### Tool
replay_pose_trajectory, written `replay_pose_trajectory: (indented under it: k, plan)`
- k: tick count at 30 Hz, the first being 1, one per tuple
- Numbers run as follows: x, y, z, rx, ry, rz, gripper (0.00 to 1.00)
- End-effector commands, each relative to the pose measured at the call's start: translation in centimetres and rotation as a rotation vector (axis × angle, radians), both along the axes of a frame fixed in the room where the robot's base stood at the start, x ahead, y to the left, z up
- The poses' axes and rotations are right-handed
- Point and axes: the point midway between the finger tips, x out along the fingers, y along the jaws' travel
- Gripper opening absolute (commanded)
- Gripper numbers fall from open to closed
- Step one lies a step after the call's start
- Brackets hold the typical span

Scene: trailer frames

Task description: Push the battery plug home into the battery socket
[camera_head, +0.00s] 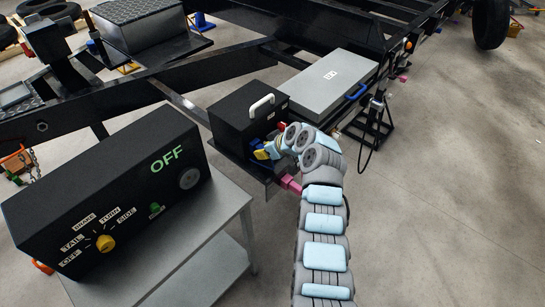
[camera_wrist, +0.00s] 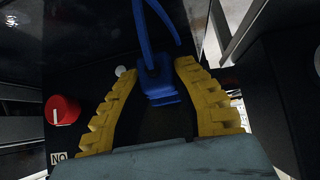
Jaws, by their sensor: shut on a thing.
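The battery plug (camera_wrist: 158,82) is blue with a looped blue cable, and sits between the yellow fingertips of my gripper (camera_wrist: 156,70) in the wrist view. My gripper is shut on it. In the head view my gripper (camera_head: 263,152) is at the lower front of a black battery box (camera_head: 238,122) with a white handle; the plug is hard to make out there. The battery socket is not clearly visible, and I cannot tell how far the plug is from it or whether they touch.
A red knob (camera_wrist: 62,109) and a label reading "NO" (camera_wrist: 59,158) are left of my gripper in the wrist view. A grey case (camera_head: 320,82) stands right of the battery box. A black control box (camera_head: 110,195) showing "OFF" is at left. Open floor lies right.

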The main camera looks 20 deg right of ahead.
Motion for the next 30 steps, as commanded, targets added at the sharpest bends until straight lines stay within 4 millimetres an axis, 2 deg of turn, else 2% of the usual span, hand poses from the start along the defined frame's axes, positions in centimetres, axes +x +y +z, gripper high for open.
replay_pose_trajectory:
  k: [8,9,10,11,22,30]
  plan:
    - [0.3,0.2,0.0,0.0,0.0,0.0,0.0]
    - [0.3,0.2,0.0,0.0,0.0,0.0,0.37]
    - [0.3,0.2,0.0,0.0,0.0,0.0,0.46]
    - [0.3,0.2,0.0,0.0,0.0,0.0,0.49]
    - [0.2,0.1,0.1,0.0,-0.001,-0.001,0.49]
    - [-0.9,-0.5,1.4,0.0,-0.001,0.0,0.49]
